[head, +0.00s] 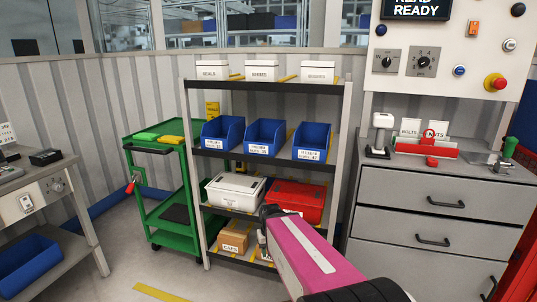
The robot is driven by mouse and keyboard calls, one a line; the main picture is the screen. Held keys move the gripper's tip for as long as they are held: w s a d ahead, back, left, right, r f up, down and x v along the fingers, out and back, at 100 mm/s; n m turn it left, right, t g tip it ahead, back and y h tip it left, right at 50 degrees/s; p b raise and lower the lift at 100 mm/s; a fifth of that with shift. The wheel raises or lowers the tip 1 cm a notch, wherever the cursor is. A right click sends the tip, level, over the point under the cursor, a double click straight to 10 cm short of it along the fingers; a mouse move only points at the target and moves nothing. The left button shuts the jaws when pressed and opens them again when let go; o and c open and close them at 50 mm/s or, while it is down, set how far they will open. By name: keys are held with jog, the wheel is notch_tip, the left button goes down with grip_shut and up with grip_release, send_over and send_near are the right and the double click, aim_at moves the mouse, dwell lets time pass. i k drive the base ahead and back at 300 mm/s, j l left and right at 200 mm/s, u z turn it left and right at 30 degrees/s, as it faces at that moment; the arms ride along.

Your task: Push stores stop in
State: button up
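A red mushroom-shaped button (497,82) on a yellow round base sits on the light wall panel at upper right. It looks like a stop button, but I read no label naming it as the stores stop. I cannot tell whether it is pushed in or out. My gripper (265,222) is the dark end of my pink arm, low in the middle, in front of the shelf's lower part. It is far below and left of the red button and apart from it. Its fingers are too small and turned away to tell open from shut.
The panel also holds two dials (386,61), other buttons and a display (418,8). Below it stands a grey drawer cabinet (435,195) with a red fixture (424,148) on top. A shelf rack (341,140) and a green cart (165,226) stand left.

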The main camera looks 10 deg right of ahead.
aim_at(499, 83)
jog(key=z, duration=2.1)
